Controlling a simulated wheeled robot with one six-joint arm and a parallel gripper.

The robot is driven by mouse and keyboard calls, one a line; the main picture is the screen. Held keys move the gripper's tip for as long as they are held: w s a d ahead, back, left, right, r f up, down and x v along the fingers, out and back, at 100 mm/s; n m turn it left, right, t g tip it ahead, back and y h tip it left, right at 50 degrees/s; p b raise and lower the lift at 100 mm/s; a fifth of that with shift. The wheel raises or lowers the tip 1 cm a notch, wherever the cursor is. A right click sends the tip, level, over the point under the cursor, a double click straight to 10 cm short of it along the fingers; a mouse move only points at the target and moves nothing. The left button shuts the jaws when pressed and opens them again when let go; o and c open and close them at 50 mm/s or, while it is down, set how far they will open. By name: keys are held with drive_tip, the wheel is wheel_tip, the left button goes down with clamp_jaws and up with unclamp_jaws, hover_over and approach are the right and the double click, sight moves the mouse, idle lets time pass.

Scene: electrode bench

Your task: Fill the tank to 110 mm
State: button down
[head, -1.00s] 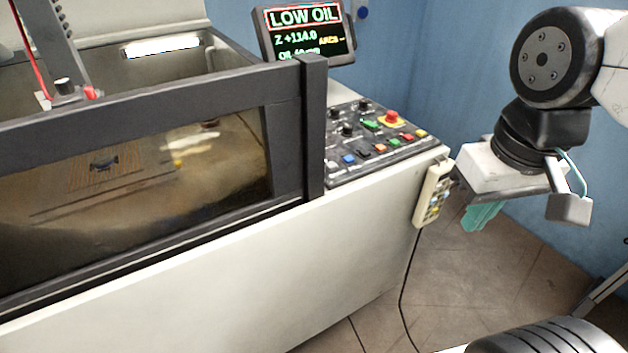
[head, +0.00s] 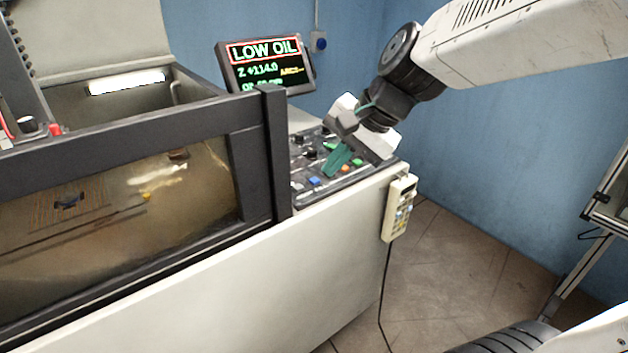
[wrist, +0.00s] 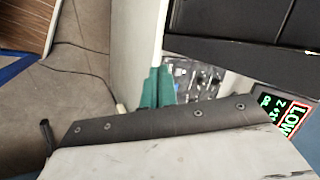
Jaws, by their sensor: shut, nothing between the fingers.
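The tank (head: 262,140) stands at the left in the head view, with a dark frame and a window showing brownish oil. The display (head: 266,64) reads "LOW OIL" and "Z +114.0"; its oil line is too small to read surely. The control panel (head: 300,186) is right of the tank, with knobs and coloured buttons, among them a blue one (head: 313,182). My gripper (head: 334,168) is shut and empty, its teal fingers pointing down over the panel. I cannot tell whether they touch it. In the wrist view the fingers (wrist: 157,88) partly hide the panel (wrist: 196,80).
A hand pendant (head: 399,207) hangs on the cabinet's right corner, its cable running to the floor. A shelf or cart (head: 607,207) stands at the far right. Tiled floor (head: 455,262) between them is open. A blue wall (head: 500,130) is behind.

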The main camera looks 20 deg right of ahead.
drive_tip(key=w+f+m+t, duration=0.2)
drive_tip(key=w+m, duration=0.4)
drive_tip(key=w, duration=0.5)
drive_tip(key=m+t, duration=0.2)
drive_tip(key=m, duration=0.4)
hover_over(318, 181)
wheel_tip(318, 181, down, 2)
drive_tip(key=shift+f, duration=0.1)
drive_tip(key=shift+f, duration=4.4)
drive_tip(key=shift+f, duration=0.4)
drive_tip(key=shift+f, duration=0.45)
drive_tip(key=shift+r, duration=0.9)
